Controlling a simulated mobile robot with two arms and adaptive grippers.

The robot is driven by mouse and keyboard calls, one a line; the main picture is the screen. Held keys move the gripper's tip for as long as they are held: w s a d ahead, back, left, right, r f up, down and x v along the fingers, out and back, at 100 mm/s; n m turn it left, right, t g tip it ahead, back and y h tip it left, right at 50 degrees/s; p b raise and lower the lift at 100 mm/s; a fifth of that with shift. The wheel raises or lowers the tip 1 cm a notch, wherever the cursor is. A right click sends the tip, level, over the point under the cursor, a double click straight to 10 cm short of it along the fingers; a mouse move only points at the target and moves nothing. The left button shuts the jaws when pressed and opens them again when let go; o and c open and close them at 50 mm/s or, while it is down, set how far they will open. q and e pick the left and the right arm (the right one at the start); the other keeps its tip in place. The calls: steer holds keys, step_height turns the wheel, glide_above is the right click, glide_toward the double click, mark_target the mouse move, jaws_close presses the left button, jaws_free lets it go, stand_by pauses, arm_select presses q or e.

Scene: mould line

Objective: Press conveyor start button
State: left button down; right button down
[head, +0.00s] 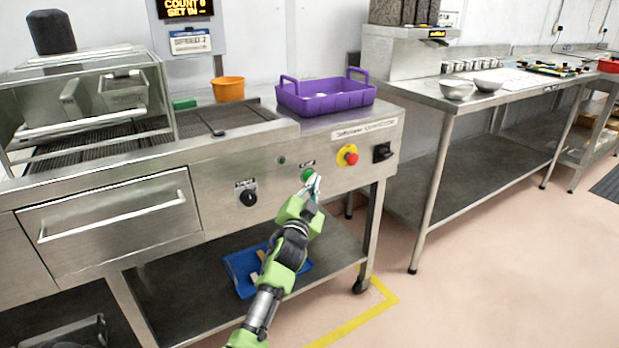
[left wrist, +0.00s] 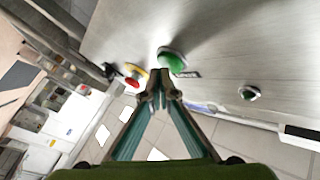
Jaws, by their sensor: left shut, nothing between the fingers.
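The green start button (head: 308,175) is on the front panel of the steel conveyor machine (head: 225,172). My left gripper (head: 312,184) is shut and empty, with its fingertips at the button's lower right in the head view. In the left wrist view the green button (left wrist: 172,62) stands just beyond the closed fingertips (left wrist: 158,88). I cannot tell whether the tips touch it. The red emergency button on a yellow base (head: 348,156) is to the right of the green one. My right gripper is not in view.
A black rotary knob (head: 246,194) and a black switch (head: 382,152) are on the same panel. A purple tray (head: 325,97) and an orange pot (head: 228,89) stand on the machine top. A blue item (head: 245,270) lies on the lower shelf. A steel table (head: 440,98) stands at right.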

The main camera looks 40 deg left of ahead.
arm_select(q)
steer(key=shift+a, duration=0.15)
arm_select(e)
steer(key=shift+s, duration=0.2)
arm_select(q)
steer(key=shift+w+a, duration=0.15)
steer(key=shift+a, duration=0.1)
stand_by(0.4)
steer(key=shift+d, duration=0.1)
steer(key=shift+s+d, duration=0.3)
steer(key=shift+d, duration=0.35)
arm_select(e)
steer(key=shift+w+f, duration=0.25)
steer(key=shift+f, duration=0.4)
arm_select(q)
steer(key=shift+d, duration=0.15)
